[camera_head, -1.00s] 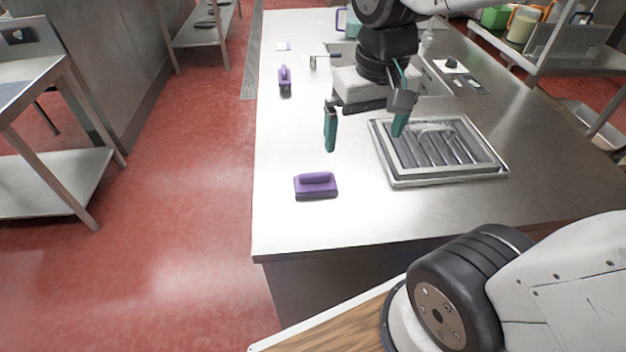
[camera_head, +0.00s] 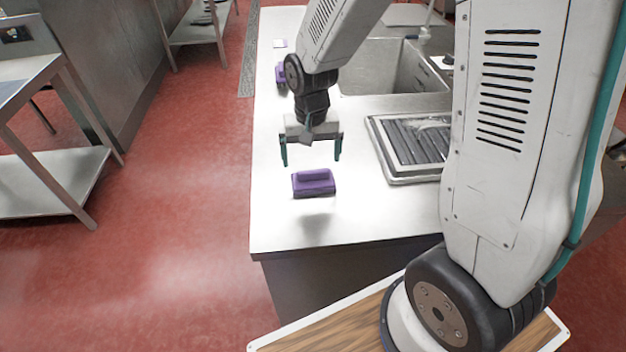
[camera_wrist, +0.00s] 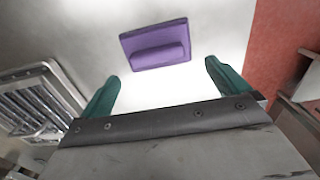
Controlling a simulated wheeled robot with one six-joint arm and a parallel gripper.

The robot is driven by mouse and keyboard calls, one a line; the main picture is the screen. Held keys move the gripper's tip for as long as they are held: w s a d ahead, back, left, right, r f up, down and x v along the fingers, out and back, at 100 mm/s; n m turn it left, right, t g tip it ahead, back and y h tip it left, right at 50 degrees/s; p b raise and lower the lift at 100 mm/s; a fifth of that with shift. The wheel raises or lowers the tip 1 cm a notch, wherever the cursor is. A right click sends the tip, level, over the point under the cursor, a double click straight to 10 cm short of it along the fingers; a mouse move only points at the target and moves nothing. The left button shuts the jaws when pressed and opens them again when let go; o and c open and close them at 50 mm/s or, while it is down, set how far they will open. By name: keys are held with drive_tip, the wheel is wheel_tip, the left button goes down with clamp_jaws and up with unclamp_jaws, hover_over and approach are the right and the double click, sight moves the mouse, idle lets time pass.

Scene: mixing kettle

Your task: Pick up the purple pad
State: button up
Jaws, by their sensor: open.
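The purple pad (camera_head: 314,183) lies on the metal counter (camera_head: 285,225) near its front left, with its raised grip facing up. In the wrist view the pad (camera_wrist: 156,44) is ahead of the fingertips, roughly centred between them and slightly tilted. My gripper (camera_head: 311,163) is open and empty, with its two green fingers pointing down above and just behind the pad, apart from it. The wrist view shows both green fingers of my gripper (camera_wrist: 162,75) spread wide, with bare counter between them.
A framed metal tray with dark slats (camera_head: 410,145) sits right of the pad. A sink basin (camera_head: 385,68) is behind it. A second purple object (camera_head: 280,73) lies at the back left, partly hidden by my arm. The counter's left edge drops to red floor.

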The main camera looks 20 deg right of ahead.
sight(313, 170)
wheel_tip(313, 170, down, 5)
drive_tip(key=shift+s+d+f, duration=0.1)
drive_tip(key=c, duration=0.7)
